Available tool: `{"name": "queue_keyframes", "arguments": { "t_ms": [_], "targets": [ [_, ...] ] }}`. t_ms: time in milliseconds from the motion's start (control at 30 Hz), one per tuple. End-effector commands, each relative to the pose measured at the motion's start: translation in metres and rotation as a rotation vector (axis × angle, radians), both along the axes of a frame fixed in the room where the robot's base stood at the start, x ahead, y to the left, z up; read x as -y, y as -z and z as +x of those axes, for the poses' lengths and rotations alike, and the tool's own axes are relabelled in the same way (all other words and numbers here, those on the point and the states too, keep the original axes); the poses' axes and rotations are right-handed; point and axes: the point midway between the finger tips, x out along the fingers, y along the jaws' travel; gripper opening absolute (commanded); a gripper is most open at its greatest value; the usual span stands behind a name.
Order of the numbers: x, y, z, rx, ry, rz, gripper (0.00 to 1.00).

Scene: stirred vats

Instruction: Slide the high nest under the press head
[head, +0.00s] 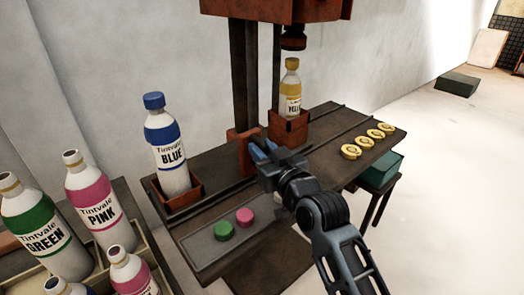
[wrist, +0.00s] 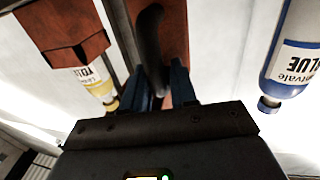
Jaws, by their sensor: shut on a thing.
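The taller orange-red nest (head: 289,130) holds a yellow bottle (head: 292,85) upright at the right of the press table. The dark press head (head: 293,38) appears just above that bottle's neck in the head view; exact alignment is hard to tell. A low orange-red nest (head: 178,197) at the left holds a capped blue bottle (head: 167,145). Between them stands an orange-red plate (head: 241,152) with a dark curved handle (wrist: 150,35). My gripper (head: 263,150) is at this plate, its blue fingers shut on the handle. The wrist view shows the tall nest (wrist: 60,30) inverted at left.
Several yellow caps (head: 368,142) lie on the right of the table, green (head: 225,230) and pink (head: 244,216) caps at its front left. A crate (head: 128,235) of bottles stands at left. A teal bin (head: 380,170) sits at right. The press column (head: 245,75) rises behind.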

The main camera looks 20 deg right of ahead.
Motion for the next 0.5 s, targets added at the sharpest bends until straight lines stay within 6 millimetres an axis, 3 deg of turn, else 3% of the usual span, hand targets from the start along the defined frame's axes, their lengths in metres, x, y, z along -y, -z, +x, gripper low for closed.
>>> {"name": "queue_keyframes", "arguments": {
  "t_ms": [233, 267, 400, 500],
  "targets": [
    [-0.0029, 0.0007, -0.0008, -0.001, -0.005, 0.004, 0.00],
    [-0.0031, 0.0007, -0.0010, -0.002, -0.006, 0.005, 0.30],
    [-0.0029, 0.0006, -0.0007, -0.001, -0.005, 0.003, 0.42],
    [-0.0026, 0.0005, -0.0006, -0.001, -0.005, 0.003, 0.42]
  ]
}}
